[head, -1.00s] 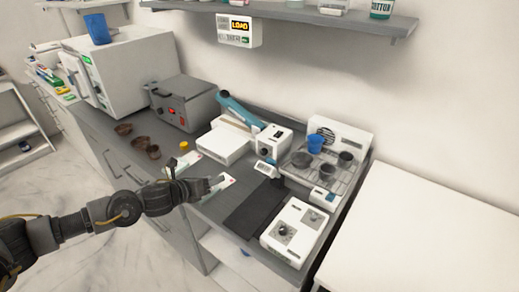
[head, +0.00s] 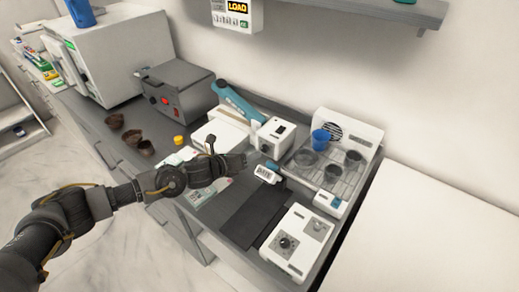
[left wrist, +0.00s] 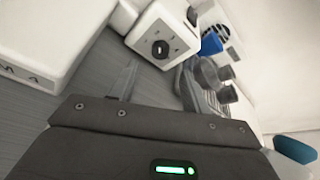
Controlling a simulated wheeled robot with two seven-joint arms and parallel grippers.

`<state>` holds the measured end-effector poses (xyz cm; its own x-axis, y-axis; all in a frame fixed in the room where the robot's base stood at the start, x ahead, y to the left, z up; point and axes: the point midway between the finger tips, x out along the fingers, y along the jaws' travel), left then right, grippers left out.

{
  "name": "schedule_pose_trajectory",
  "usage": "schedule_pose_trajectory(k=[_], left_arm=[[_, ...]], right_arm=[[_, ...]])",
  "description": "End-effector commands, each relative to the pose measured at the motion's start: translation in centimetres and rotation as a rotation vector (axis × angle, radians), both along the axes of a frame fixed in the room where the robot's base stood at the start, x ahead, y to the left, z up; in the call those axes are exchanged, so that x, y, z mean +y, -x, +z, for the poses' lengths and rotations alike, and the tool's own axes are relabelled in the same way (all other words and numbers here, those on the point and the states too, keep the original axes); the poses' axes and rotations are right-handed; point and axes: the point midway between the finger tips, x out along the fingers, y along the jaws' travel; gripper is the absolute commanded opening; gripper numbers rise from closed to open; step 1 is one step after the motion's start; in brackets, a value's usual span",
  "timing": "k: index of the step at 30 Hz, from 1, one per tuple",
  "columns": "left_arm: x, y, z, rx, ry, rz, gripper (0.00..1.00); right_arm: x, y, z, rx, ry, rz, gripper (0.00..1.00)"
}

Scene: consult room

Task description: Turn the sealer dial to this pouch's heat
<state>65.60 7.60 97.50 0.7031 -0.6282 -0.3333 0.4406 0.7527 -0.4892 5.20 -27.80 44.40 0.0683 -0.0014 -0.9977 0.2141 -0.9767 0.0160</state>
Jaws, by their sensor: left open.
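The sealer (head: 219,134) is a white unit with a teal lever arm (head: 236,101) and a white control box (head: 274,138) at its right end. The black round dial (left wrist: 160,49) shows on the box face in the left wrist view, with small marks around it. My left gripper (head: 242,162) is open, just in front of and left of the box. In the left wrist view its fingers (left wrist: 157,80) point toward the dial, with nothing between them. A pouch (head: 207,192) lies flat on the counter, partly hidden by my left arm; its print is too small to read.
A white unit with knobs (head: 298,243) is at the front right. A rack holds a blue cup (head: 320,139) and dark cups. Brown cups (head: 132,137) stand left.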

Motion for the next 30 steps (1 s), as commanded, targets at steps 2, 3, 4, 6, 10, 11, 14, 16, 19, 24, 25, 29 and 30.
schedule_pose_trajectory(k=[2, 3, 4, 6, 10, 11, 14, 16, 19, 24, 25, 29, 30], left_arm=[[-1.1, -1.1, -0.3, 0.001, 0.000, 0.000, 0.48], [-1.5, -1.6, -0.6, 0.002, 0.000, 0.001, 0.48], [-1.8, -1.9, -0.7, 0.002, 0.000, 0.001, 0.48], [-2.5, -2.7, -1.1, 0.000, -0.001, 0.001, 0.48], [-3.3, -3.7, -1.6, 0.000, -0.001, 0.001, 0.48], [-3.4, -3.9, -1.7, 0.000, -0.001, 0.002, 0.48], [-3.8, -4.2, -1.9, 0.000, 0.000, 0.000, 0.48], [-3.9, -4.3, -2.0, -0.001, -0.001, 0.000, 0.48], [-3.9, -4.4, -2.1, 0.000, -0.001, 0.000, 0.48], [-3.9, -4.4, -2.1, 0.000, -0.001, 0.000, 0.48], [-3.9, -4.4, -2.1, 0.000, -0.001, 0.000, 0.44], [-3.9, -4.4, -2.1, 0.000, -0.001, 0.001, 0.27], [-3.9, -4.4, -2.1, 0.000, -0.001, 0.001, 0.21]], right_arm=[[0.0, -0.4, 0.7, -0.005, 0.000, 0.000, 0.36], [0.1, -0.7, 0.8, -0.009, -0.001, 0.000, 0.36], [0.1, -1.0, 0.9, -0.013, -0.001, 0.000, 0.36], [0.1, -1.8, 1.2, -0.024, -0.002, 0.000, 0.36], [0.4, -2.5, 1.4, -0.034, -0.005, -0.001, 0.36], [0.4, -2.5, 1.4, -0.034, -0.005, -0.001, 0.36], [0.6, -2.3, 1.4, -0.032, -0.008, -0.001, 0.36], [0.7, -2.2, 1.5, -0.030, -0.010, -0.001, 0.36], [0.7, -1.9, 1.4, -0.027, -0.009, -0.002, 0.36], [0.7, -1.6, 1.4, -0.023, -0.009, -0.002, 0.36], [0.7, -1.6, 1.4, -0.022, -0.009, -0.002, 0.36], [0.6, -1.6, 1.4, -0.022, -0.008, -0.001, 0.36], [0.6, -1.6, 1.4, -0.022, -0.007, -0.001, 0.36]])
